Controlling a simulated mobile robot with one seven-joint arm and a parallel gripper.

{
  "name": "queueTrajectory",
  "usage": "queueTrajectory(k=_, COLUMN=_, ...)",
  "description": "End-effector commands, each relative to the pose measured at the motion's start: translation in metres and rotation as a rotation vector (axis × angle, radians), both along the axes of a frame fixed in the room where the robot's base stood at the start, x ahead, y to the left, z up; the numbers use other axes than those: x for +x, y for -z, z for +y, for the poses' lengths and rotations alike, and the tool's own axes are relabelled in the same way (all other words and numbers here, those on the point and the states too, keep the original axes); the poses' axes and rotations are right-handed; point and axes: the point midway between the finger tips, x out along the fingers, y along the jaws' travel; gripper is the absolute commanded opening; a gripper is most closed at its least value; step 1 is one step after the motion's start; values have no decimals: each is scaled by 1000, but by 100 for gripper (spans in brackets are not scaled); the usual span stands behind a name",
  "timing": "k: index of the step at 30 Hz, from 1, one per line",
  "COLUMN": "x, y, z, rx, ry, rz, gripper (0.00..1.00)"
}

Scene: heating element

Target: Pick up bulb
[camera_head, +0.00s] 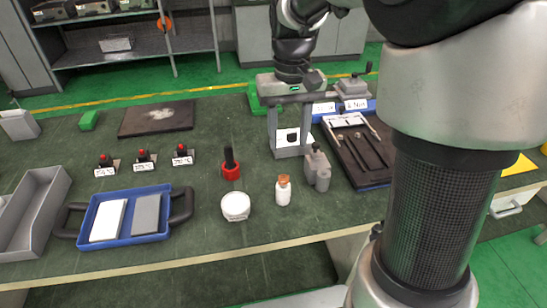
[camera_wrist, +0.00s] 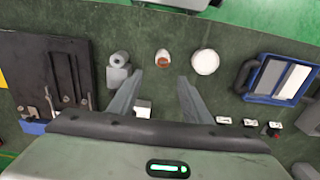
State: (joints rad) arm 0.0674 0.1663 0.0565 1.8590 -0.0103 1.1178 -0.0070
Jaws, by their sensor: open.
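No object is plainly a bulb, so I cannot tell which one it is. Candidates stand near the table's front: a red object with a black upright stem (camera_head: 231,168), a small white bottle with an orange-brown top (camera_head: 283,190), and a round white jar (camera_head: 236,206). The bottle (camera_wrist: 162,58) and jar (camera_wrist: 205,62) also show in the wrist view. My gripper (camera_head: 291,154) is open, fingers pointing down, behind the bottle. In the wrist view its fingertips (camera_wrist: 160,76) are apart with nothing gripped. A small white block (camera_wrist: 143,107) shows between the fingers, beside the left one.
A grey fitting (camera_head: 318,170) stands close right of my gripper. A dark tool tray (camera_head: 358,165) lies further right. A blue tray (camera_head: 122,238) with two slabs, a grey bin (camera_head: 55,190) and several small red-black items with white labels (camera_head: 143,157) are left. Table centre-left is fairly clear.

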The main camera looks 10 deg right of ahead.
Motion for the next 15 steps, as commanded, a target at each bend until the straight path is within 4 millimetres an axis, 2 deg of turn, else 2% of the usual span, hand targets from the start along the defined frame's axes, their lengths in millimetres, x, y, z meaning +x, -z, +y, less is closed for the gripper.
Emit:
queueTrajectory(k=1, x=-1, y=15, z=0, rx=0, ry=0, rz=4, gripper=45)
queueTrajectory(k=7, x=-1, y=56, z=0, rx=0, ry=1, rz=3, gripper=45)
queueTrajectory(k=10, x=0, y=69, z=0, rx=0, ry=1, rz=1, gripper=45)
queueTrajectory(k=15, x=0, y=79, z=1, rx=0, ry=1, rz=-1, gripper=45)
